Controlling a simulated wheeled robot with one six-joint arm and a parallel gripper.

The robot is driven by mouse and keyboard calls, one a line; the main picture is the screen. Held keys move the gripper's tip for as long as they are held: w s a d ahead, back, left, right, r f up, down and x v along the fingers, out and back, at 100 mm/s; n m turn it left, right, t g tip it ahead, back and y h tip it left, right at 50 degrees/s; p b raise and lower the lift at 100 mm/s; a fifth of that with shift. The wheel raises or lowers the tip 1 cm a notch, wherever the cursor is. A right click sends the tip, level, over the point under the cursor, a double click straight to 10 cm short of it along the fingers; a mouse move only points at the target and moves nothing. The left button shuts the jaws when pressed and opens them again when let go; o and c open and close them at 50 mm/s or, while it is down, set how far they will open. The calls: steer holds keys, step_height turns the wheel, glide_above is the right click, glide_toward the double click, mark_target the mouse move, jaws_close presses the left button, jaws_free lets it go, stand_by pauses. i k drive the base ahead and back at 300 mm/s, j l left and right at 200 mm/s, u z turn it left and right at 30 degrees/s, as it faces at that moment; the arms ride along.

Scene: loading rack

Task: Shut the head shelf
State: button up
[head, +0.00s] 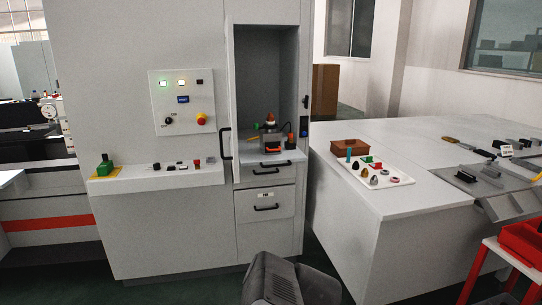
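The tall light-grey cabinet (140,100) has an open recess (265,70). The shelf looks pulled out a little, though how far I cannot tell. A device (271,138) with orange, red and green parts stands on or just behind it. My gripper is not in view; only dark parts of my own body show at the bottom middle.
A door edge with a tall handle (225,143) is at the recess's left. A control panel (183,102) and a ledge (160,175) with small parts are further left. A white table (400,140) with a tray (394,182) stands right, near a red bin (522,243). Floor shows before the cabinet.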

mark_target(252, 151)
steer(key=i+j+z, duration=0.1)
steer(key=i+z, duration=0.15)
steer(key=i, duration=0.25)
steer(key=i+j+z, duration=0.2)
steer(key=i, duration=0.35)
steer(key=i+j+z, duration=0.25)
steer(key=i, duration=0.25)
